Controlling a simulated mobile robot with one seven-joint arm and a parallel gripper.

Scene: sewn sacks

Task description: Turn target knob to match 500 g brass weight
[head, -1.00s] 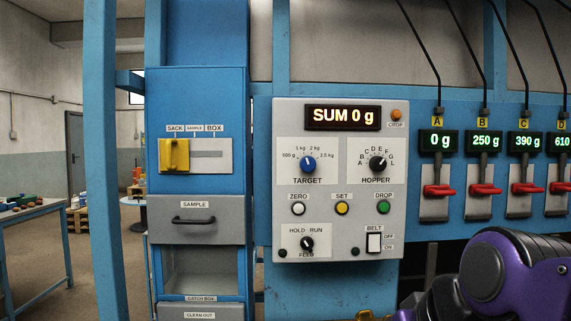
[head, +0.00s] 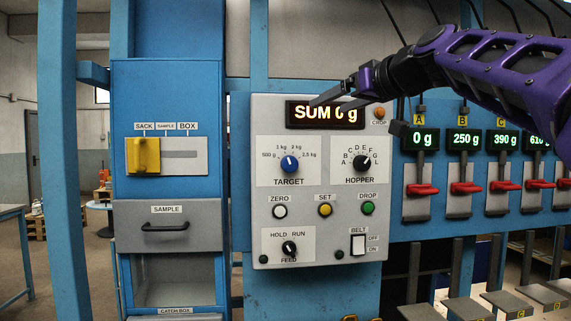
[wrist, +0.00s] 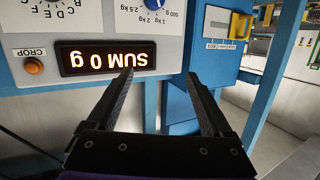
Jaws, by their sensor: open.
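The blue TARGET knob (head: 289,163) sits on the grey control panel (head: 262,222), among marks for 500 g, 1 kg, 2 kg and 2.5 kg. Its white pointer faces roughly up, near the 1 kg mark; the exact setting is hard to tell. My gripper (head: 328,103) is open and empty, in front of the SUM 0 g display (head: 296,115), above the knob and apart from it. In the upside-down wrist view, the open fingers (wrist: 160,74) point at the panel's upper edge and the knob (wrist: 238,3) is cut off at the top. No brass weight is in view.
The black HOPPER knob (head: 362,163) is right of the target knob. ZERO, SET and DROP buttons (head: 325,210) lie below. Red levers (head: 422,190) stand right of the panel. A blue cabinet with a yellow slider (head: 143,156) stands left.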

